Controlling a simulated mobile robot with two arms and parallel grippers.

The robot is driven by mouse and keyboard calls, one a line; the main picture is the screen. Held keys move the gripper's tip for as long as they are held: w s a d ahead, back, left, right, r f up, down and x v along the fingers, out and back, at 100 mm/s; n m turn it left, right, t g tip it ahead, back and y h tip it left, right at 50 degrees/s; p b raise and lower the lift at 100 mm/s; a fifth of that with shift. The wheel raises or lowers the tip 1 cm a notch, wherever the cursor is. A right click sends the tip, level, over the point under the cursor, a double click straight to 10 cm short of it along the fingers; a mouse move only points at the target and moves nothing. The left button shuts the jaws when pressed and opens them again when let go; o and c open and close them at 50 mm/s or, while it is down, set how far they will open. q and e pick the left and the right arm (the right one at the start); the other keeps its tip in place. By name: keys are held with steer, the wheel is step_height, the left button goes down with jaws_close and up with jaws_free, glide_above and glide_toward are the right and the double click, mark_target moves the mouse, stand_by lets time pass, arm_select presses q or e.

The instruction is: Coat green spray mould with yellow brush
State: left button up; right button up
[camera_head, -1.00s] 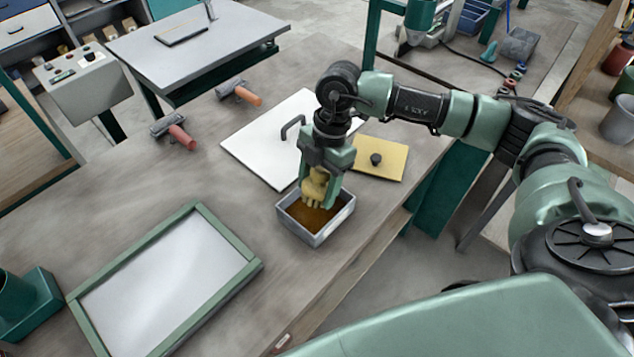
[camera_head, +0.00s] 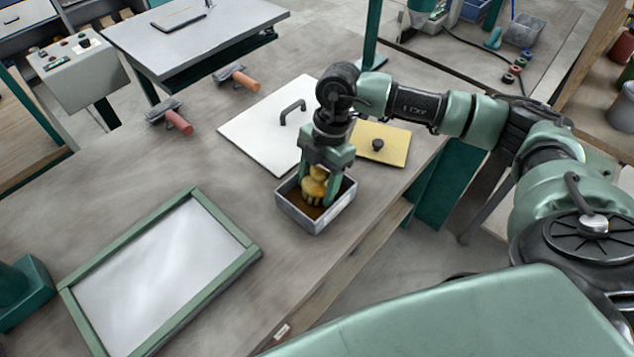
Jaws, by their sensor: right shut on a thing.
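My right gripper (camera_head: 318,188) is shut on the yellow brush (camera_head: 314,184) and points straight down. The brush's bristles are down inside a grey rectangular tray (camera_head: 340,210) that holds a brown substance. Whether the bristles touch the tray's bottom is hidden. The green spray mould (camera_head: 208,292), a green frame around a pale flat panel, lies on the table at the lower left, apart from the brush. My left gripper is not in view.
A white board with a black handle (camera_head: 262,130) and a yellow plate with a black knob (camera_head: 383,143) lie behind the tray. Two red-handled tools (camera_head: 178,122) (camera_head: 245,84) lie farther back. A green block (camera_head: 25,292) stands at the left edge. Bare table separates tray and mould.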

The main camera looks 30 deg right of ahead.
mark_target(317, 169)
stand_by(0.5)
steer(key=shift+s+a+r+p+v, duration=0.15)
steer(key=shift+a+p+v, duration=0.2)
steer(key=shift+p+v, duration=1.15)
steer(key=shift+s+a+r+p+v, duration=0.15)
steer(key=shift+a+p+v, duration=0.25)
steer(key=shift+p+v, duration=1.05)
steer(key=shift+s+a+p+v, duration=0.15)
steer(key=shift+a+p+v, duration=0.2)
steer(key=shift+p+v, duration=1.1)
steer(key=shift+d+r+b, duration=0.1)
steer(key=shift+r+b, duration=0.4)
steer(key=shift+b, duration=0.1)
